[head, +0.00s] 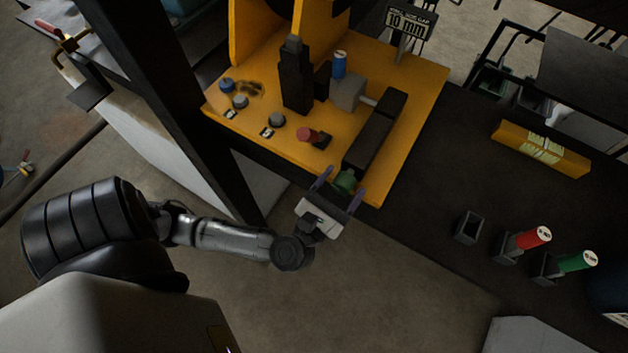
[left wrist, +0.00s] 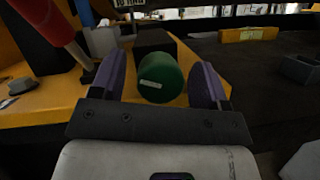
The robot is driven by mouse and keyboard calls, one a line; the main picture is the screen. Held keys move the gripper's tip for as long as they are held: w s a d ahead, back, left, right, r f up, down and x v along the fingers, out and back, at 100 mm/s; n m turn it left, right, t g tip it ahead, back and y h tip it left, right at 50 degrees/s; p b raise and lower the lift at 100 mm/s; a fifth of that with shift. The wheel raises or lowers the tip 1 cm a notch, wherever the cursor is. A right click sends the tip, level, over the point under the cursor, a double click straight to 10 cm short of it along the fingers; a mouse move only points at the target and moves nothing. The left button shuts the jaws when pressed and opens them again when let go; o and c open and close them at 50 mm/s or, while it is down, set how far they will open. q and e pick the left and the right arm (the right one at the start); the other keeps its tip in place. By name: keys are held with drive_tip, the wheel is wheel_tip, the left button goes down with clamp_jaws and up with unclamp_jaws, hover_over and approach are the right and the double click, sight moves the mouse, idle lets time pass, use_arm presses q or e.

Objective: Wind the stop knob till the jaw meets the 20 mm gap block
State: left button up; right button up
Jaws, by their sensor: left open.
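The green stop knob (head: 345,181) sits at the near end of a long dark housing (head: 372,140) on the yellow machine. In the left wrist view the knob (left wrist: 160,80) faces me with a pale label. My left gripper (head: 339,190) is open, its purple fingers on either side of the knob; contact cannot be told. A grey block (head: 347,92), likely the jaw, joins the housing by a short rod. A blue-topped cylinder (head: 339,64) stands beside it; its size marking is unreadable, and any gap between them is hidden. My right gripper is out of view.
A red cylinder (head: 534,237) and a green cylinder (head: 577,261) sit in holders on the dark bench, beside an empty holder (head: 468,227). A yellow labelled bar (head: 541,148) lies behind.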

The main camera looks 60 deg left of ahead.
use_arm(q)
drive_tip(key=b+v, duration=0.4)
drive_tip(key=v, duration=0.9)
drive_tip(key=shift+s+d+b, duration=0.15)
drive_tip(key=shift+s+b, duration=0.1)
drive_tip(key=shift+b, duration=0.1)
